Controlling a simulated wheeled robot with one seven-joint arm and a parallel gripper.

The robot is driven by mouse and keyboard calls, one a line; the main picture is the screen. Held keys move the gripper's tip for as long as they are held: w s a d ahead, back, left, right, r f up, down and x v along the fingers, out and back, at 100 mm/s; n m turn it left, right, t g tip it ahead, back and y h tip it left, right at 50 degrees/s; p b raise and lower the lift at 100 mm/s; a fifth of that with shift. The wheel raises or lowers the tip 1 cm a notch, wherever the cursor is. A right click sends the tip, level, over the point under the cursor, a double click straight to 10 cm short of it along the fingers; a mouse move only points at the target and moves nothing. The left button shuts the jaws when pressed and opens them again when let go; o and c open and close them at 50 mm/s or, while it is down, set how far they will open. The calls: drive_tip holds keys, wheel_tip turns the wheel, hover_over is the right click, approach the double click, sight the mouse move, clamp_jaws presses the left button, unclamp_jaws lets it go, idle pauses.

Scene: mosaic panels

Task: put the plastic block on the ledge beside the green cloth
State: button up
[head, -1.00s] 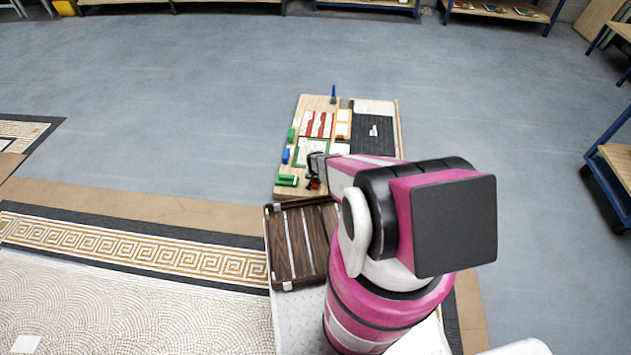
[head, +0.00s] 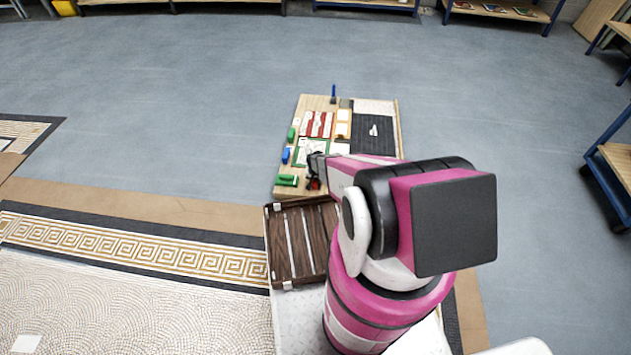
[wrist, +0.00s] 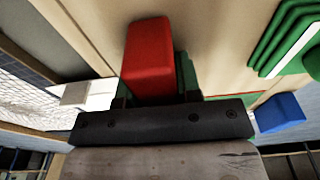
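A red block (wrist: 150,55), which I take as the plastic block, sits between the short dark fingers of my gripper (wrist: 155,98) in the wrist view. The fingers appear closed against its sides, with its far end sticking out beyond them. In the head view my gripper (head: 314,172) is low over the near left part of the wooden board (head: 283,192), with a bit of red at its tip. A green ribbed thing with a white stripe (head: 287,180), perhaps the green cloth, lies just left of it; it also shows in the wrist view (wrist: 285,40). I cannot single out the ledge.
A blue piece (head: 286,156) and a green piece (head: 291,134) lie along the board's left edge. Red-striped and green-framed panels (head: 316,124) and a dark panel (head: 372,135) fill the board. A brown slatted tray (head: 278,245) stands nearer. My arm hides the board's near right.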

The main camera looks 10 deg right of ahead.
drive_tip(key=shift+o, duration=0.6)
drive_tip(key=r, duration=0.3)
drive_tip(key=s+r, duration=0.1)
drive_tip(key=r, duration=0.7)
drive_tip(key=shift+s+a+r, duration=0.2)
drive_tip(key=shift+r, duration=0.05)
drive_tip(key=s+r+n, duration=0.1)
drive_tip(key=s+r, duration=0.5)
drive_tip(key=r, duration=0.6)
drive_tip(key=s+r+n+g, duration=0.1)
drive_tip(key=s+r, duration=0.6)
drive_tip(key=r, duration=0.6)
drive_tip(key=s+r+n, duration=0.1)
drive_tip(key=s+r, duration=0.6)
drive_tip(key=r, duration=0.5)
drive_tip(key=shift+r+n, duration=0.2)
drive_tip(key=shift+n, duration=0.1)
